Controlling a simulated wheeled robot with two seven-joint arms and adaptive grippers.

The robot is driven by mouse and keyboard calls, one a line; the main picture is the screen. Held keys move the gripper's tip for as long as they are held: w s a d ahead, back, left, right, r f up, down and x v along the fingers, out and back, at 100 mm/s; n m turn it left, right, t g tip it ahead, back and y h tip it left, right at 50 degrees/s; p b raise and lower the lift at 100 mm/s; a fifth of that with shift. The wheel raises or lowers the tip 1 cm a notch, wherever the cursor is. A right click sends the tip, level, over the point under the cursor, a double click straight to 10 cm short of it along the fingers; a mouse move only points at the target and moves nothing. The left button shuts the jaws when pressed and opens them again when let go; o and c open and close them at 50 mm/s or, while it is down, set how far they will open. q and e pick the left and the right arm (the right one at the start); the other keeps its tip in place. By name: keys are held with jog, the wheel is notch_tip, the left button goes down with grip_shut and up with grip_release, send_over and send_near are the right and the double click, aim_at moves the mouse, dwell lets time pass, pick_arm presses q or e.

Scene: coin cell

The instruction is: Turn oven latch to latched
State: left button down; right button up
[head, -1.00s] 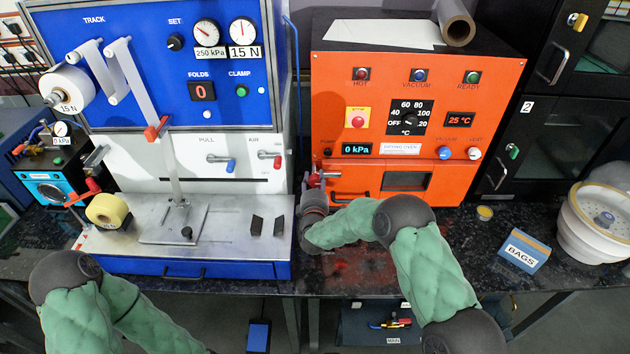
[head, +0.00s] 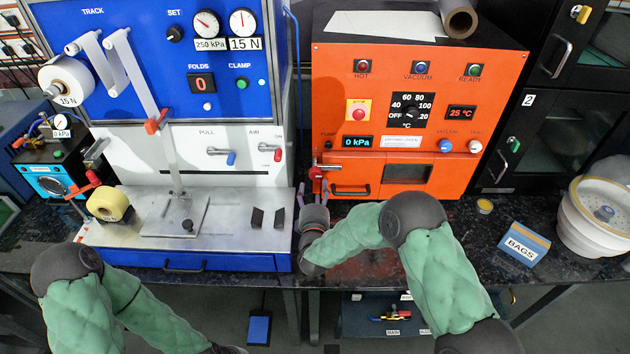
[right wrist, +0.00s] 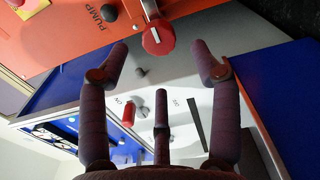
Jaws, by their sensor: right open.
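The orange oven (head: 335,85) stands at centre right in the head view. Its latch (head: 329,168) is at the left edge of the oven door, with a silver bar lying about level and a red knob at its left end. In the right wrist view the red knob (right wrist: 158,38) shows beyond and between my fingertips, apart from them. My right gripper (head: 312,191) is open and empty, just below and in front of the latch. It also shows in the right wrist view (right wrist: 159,50), fingers spread. My left arm is at lower left; its gripper is out of frame.
The blue and white track machine (head: 150,75) stands close left of the gripper. A bar handle (head: 350,189) on the oven is right of the latch. A BAGS box (head: 525,243) and white tub (head: 590,240) sit on the counter at right.

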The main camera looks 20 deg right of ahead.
jog(key=shift+v, duration=1.9)
